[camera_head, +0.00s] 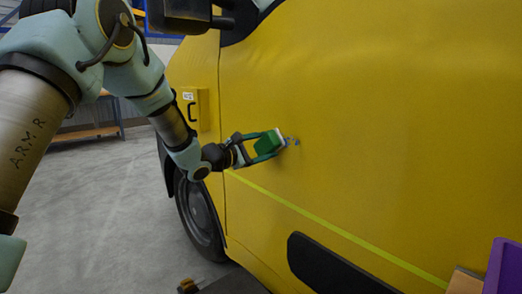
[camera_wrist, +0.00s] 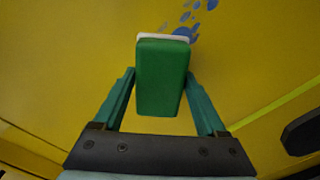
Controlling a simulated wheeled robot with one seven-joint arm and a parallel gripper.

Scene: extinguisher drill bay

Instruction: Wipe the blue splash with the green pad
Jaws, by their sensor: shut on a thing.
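My gripper (camera_head: 267,146) is shut on the green pad (camera_head: 268,143), one finger on each side of it. In the wrist view the green pad (camera_wrist: 160,80) has a white layer on its far face, turned toward the yellow panel. The blue splash (camera_wrist: 187,25) shows there as several blotches just beyond the pad's top edge and up to the right. In the head view a small part of the splash (camera_head: 296,141) shows just right of the pad. The pad hides some of the panel behind it. I cannot tell if the pad touches the panel.
The yellow vehicle side (camera_head: 380,120) fills most of the head view, with a light green stripe (camera_head: 330,228) below the splash. A black wheel (camera_head: 200,215) is at lower left. A purple bin (camera_head: 503,268) stands at lower right. A yellow box (camera_head: 195,108) with a black handle is behind my arm.

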